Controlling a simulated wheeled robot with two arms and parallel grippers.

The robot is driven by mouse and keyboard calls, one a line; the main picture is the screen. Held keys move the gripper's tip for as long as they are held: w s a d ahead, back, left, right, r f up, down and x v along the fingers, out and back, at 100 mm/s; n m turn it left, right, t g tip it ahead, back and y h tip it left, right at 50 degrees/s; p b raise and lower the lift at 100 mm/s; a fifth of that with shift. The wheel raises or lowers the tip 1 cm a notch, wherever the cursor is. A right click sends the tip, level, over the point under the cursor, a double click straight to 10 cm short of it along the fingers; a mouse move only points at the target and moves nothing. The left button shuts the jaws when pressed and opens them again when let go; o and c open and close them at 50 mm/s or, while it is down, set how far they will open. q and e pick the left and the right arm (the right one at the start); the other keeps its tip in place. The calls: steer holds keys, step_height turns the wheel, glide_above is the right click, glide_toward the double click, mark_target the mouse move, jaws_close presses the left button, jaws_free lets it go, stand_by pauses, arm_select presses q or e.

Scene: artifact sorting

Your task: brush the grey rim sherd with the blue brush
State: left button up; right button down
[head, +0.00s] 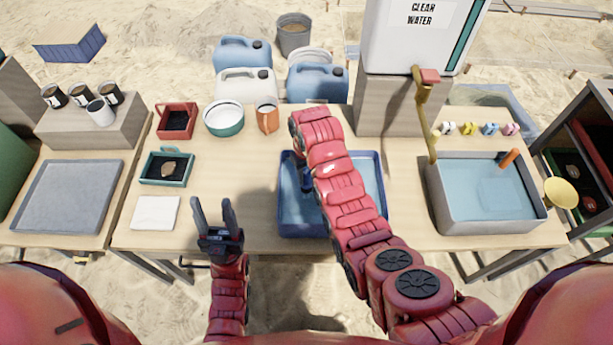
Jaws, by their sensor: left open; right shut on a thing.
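My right arm reaches over the blue-rimmed tray (284,226) in the middle of the table and hides much of it. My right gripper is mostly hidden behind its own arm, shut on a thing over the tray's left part. A small dark blue piece (306,181) shows there and looks like part of the blue brush. I cannot make out the grey rim sherd; it may be behind the arm. My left gripper (212,204) is open and empty, fingers pointing away from me, near the table's front edge.
A teal tray (150,180) holds a brownish sherd (169,168). A grey water basin (490,228) stands right.

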steer(key=shift+s+p, duration=0.5)
steer(key=shift+s, duration=0.6)
steer(key=shift+w+f+b, duration=0.2)
steer(key=shift+w+b, duration=0.2)
steer(key=shift+b, duration=0.05)
steer(key=shift+w+b, duration=0.6)
steer(key=shift+w, duration=0.2)
steer(key=shift+s+r+p, duration=0.25)
steer(key=shift+s+p, duration=0.05)
steer(key=shift+p, duration=0.05)
steer(key=shift+s+p, duration=0.45)
steer(key=shift+s, duration=0.5)
steer(key=shift+w+f+b, duration=0.2)
steer(key=shift+w+b, duration=0.35)
steer(key=shift+w, duration=0.05)
steer(key=shift+w+r+b, duration=0.15)
steer(key=shift+w+b, duration=0.25)
steer(key=shift+w, duration=0.35)
steer(key=shift+s+p, duration=0.35)
steer(key=shift+s, duration=0.15)
steer(key=shift+s+p, duration=0.35)
steer(key=shift+s, duration=0.5)
steer(key=shift+w+f+b, duration=0.2)
steer(key=shift+w+b, duration=0.5)
steer(key=shift+w, duration=0.05)
steer(key=shift+w+r+b, duration=0.1)
steer(key=shift+w+b, duration=0.2)
steer(key=shift+w, duration=0.25)
